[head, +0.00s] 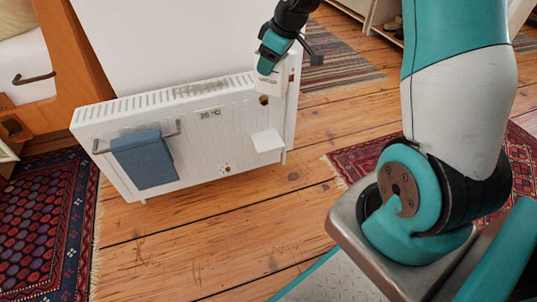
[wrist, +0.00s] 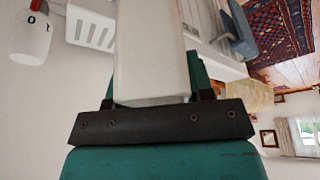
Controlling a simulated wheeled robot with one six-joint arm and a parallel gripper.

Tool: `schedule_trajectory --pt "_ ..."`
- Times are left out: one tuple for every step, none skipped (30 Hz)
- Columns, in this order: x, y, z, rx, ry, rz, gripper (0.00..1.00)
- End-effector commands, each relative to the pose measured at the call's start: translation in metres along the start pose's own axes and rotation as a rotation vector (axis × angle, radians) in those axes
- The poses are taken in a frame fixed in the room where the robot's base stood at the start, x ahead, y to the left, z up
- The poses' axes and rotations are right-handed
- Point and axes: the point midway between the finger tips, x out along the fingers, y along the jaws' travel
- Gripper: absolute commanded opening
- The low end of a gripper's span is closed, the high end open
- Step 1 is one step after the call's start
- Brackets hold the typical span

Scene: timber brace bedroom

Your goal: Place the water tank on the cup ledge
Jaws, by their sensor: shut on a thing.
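The water tank, a plain white block, shows large in the wrist view (wrist: 152,50) between my gripper's fingers (wrist: 155,95). In the head view my gripper (head: 267,66) is at the top right corner of a white radiator, shut on the white tank (head: 270,84). The tank looks upright there; I cannot tell whether it touches the radiator. The cup ledge looks to be the small white shelf (head: 267,140) on the radiator's front, lower right, below my gripper. Its top looks bare.
The radiator (head: 200,125) carries a blue towel (head: 145,158) on a rail at its left. The wrist view shows a white cylinder with dark lettering (wrist: 30,38) beside a slotted white part (wrist: 92,27). Open plank floor (head: 200,240) lies in front, with rugs at both sides.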

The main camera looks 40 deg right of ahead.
Motion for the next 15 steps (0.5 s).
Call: schedule_trajectory --pt "0.017 0.002 0.004 0.006 0.002 0.004 0.15" --pt "0.02 0.003 0.004 0.009 0.002 0.005 0.15" --pt "0.023 0.004 0.005 0.013 0.002 0.007 0.15" --pt "0.026 0.005 0.005 0.015 0.002 0.008 0.15" --pt "0.028 0.005 0.006 0.018 0.002 0.008 0.15" --pt "0.033 0.006 0.007 0.02 0.002 0.008 0.15" --pt "0.037 0.006 0.009 0.021 0.001 0.008 0.15" --pt "0.042 0.006 0.011 0.021 0.001 0.008 0.15" --pt "0.051 0.006 0.015 0.022 0.001 0.007 0.15" --pt "0.059 0.005 0.018 0.022 -0.001 0.006 0.15" --pt "0.067 0.005 0.022 0.023 -0.001 0.006 0.15" --pt "0.078 0.005 0.026 0.023 -0.001 0.006 0.15" --pt "0.086 0.005 0.03 0.023 -0.002 0.005 0.15" --pt "0.094 0.005 0.033 0.023 -0.001 0.006 0.15" --pt "0.105 0.005 0.037 0.022 -0.001 0.006 0.15"
